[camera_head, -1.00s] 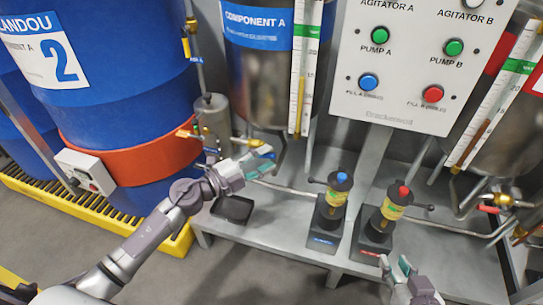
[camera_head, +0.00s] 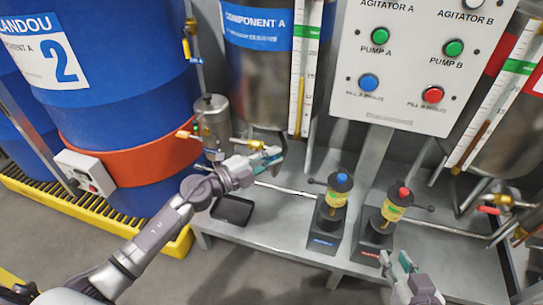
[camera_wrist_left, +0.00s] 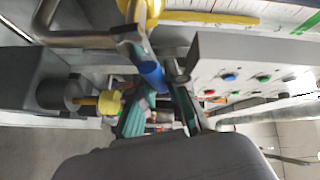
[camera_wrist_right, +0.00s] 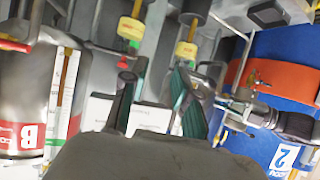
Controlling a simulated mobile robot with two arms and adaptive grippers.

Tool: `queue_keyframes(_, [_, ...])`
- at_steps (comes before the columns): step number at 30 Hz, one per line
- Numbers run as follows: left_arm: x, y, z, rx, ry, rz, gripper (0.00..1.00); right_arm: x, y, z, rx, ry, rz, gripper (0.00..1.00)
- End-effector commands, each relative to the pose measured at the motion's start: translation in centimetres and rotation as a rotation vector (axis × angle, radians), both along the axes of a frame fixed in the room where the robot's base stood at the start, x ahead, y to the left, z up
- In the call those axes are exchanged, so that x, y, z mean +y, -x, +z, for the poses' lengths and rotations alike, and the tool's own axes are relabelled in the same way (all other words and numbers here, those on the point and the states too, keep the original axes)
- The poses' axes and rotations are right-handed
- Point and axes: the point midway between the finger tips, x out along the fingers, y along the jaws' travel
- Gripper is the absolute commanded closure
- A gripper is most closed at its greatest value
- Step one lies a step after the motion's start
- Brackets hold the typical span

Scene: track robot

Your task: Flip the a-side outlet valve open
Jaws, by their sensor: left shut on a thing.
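The a-side outlet valve is under the Component A tank (camera_head: 262,90). Its brass fitting (camera_head: 240,143) shows just left of my left gripper (camera_head: 266,160). In the left wrist view its blue lever (camera_wrist_left: 151,75) sits between the fingers of my left gripper (camera_wrist_left: 158,90), which is shut on it. The gripper hides most of the lever in the head view. The valve's yellow body (camera_wrist_left: 150,10) is cut off by the top edge of the left wrist view. My right gripper (camera_head: 400,264) is open and empty, low in front of the bench; its spread fingers (camera_wrist_right: 155,100) show in its wrist view.
Two pumps, with a blue top (camera_head: 341,178) and a red top (camera_head: 403,192), stand on the metal bench (camera_head: 280,232). A control panel (camera_head: 415,60) hangs above. A blue drum (camera_head: 110,90) stands left, and a dark tray (camera_head: 232,210) lies below my left gripper.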

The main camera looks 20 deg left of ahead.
Motion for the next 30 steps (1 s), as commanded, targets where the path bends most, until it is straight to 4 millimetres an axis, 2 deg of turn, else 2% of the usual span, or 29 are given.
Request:
queue_keyframes(2, [0.0,0.0,0.1,0.0,-0.005,0.0,1.0,-0.1,0.2,0.0,0.017,0.004,-0.002,0.7])
queue_keyframes(8, [0.0,-0.1,0.1,0.0,-0.042,0.003,1.0,-1.4,3.2,-2.8,0.24,0.055,-0.02,0.7])
queue_keyframes(20, [-0.2,-0.1,-0.2,-0.003,-0.174,0.001,1.0,-4.5,12.4,-7.6,0.781,0.168,-0.057,0.7])
queue_keyframes(24, [-0.2,-0.1,-0.9,-0.007,-0.236,0.003,1.0,-4.5,12.1,-10.1,0.813,0.172,-0.055,0.7])
queue_keyframes(30, [-0.2,0.0,-1.4,-0.011,-0.278,0.001,1.0,-4.4,11.7,-11.9,0.816,0.173,-0.052,0.7])
